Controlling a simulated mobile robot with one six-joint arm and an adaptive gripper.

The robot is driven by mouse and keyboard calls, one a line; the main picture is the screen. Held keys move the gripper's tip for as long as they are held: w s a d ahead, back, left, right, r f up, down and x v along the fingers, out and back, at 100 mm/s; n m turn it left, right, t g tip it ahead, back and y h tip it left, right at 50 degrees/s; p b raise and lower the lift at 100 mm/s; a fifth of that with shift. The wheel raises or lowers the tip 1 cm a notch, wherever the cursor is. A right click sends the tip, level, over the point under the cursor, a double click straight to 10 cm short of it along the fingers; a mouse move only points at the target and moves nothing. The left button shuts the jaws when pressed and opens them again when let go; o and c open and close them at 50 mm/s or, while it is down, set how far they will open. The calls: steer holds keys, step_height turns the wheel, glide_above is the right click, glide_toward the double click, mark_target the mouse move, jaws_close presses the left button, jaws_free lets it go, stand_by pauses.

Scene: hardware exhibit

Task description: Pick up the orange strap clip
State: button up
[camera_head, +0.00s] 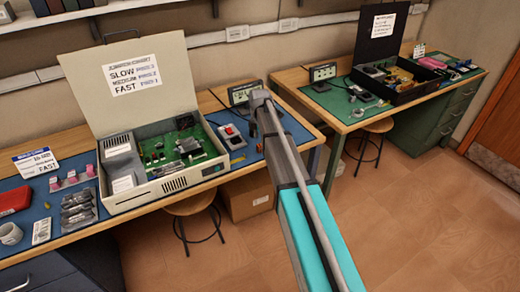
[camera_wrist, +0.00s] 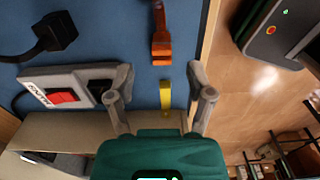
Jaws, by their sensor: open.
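The orange strap clip (camera_wrist: 161,48) lies on the blue mat in the wrist view, its narrow strap running to the top edge. In the head view a small orange patch of it (camera_head: 259,147) shows at the mat's right end, partly hidden by my arm. My gripper (camera_wrist: 160,74) is open and empty. Its two fingers stand apart on either side of the clip's line, with the clip ahead of the gap. In the head view my gripper (camera_head: 262,98) is over the right end of the near bench, its fingers hard to make out.
A yellow strip (camera_wrist: 166,90) lies between the fingers' lines, close to the clip. A grey switch box with a red button (camera_wrist: 61,97) sits beside the left finger. A black block with a cable (camera_wrist: 55,32) is further left. The bench's wooden edge (camera_wrist: 209,30) runs right of the clip.

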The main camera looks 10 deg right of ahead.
mark_target(259, 145)
steer(key=shift+s+a+f+b, duration=0.1)
steer(key=shift+f+b, duration=2.5)
steer(key=shift+f, duration=0.05)
steer(key=c, duration=0.9)
